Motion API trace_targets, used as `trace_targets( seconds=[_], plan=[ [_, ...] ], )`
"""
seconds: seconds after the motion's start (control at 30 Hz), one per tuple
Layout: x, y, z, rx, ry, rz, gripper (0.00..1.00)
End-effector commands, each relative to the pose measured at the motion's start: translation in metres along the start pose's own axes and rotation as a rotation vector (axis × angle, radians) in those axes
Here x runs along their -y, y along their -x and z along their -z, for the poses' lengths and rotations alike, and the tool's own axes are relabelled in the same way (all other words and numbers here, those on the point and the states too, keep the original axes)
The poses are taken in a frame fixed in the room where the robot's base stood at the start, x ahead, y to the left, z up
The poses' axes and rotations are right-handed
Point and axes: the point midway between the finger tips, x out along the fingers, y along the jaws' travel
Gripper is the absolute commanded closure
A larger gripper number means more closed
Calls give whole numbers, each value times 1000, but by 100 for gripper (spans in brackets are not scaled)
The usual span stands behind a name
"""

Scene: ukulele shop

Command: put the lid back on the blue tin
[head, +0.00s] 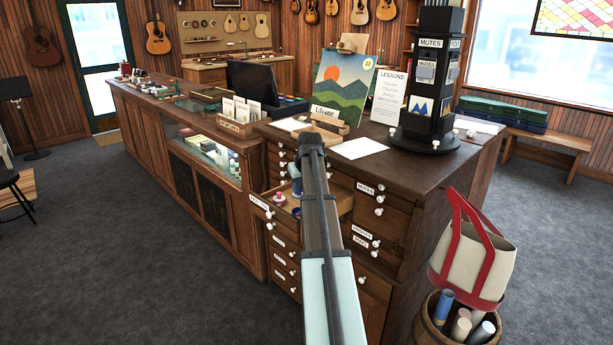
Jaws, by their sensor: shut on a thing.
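A drawer (346,201) of the dark wooden cabinet stands pulled open. In its left part is a small blue thing (297,187), close beside my arm in the picture; it may be the blue tin, but it is too small to tell. A small round reddish thing (279,198) lies to its left in the drawer. I cannot make out the lid. My arm reaches up the middle of the picture and covers much of the drawer. My gripper's fingers do not show; they are hidden behind the arm.
The cabinet top (405,153) holds a landscape picture (342,88), a lessons sign (388,97) and a black mutes display (432,95). A glass-fronted counter (205,150) runs off to the left. A barrel (428,325) with rolled tubes and a tote bag (470,255) stand at the right.

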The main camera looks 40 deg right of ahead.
Motion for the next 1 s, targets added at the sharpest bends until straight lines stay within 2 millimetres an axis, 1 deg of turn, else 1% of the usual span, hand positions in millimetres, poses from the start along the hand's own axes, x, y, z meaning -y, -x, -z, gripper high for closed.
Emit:
trace_targets(
  seconds=[0.03, 0.1, 0.27, 0.47, 0.67, 1.0],
  plan=[
    [-2, 0, 5, 0, 19, 9, 100],
    [-2, 0, 6, 1, 42, 18, 100],
    [-2, -1, 5, 1, 65, 28, 100],
    [-2, -7, 2, 1, 66, 28, 100],
    [-2, -19, -3, 1, 65, 27, 100],
    [-2, -44, -14, 2, 65, 28, 100]
  ],
)
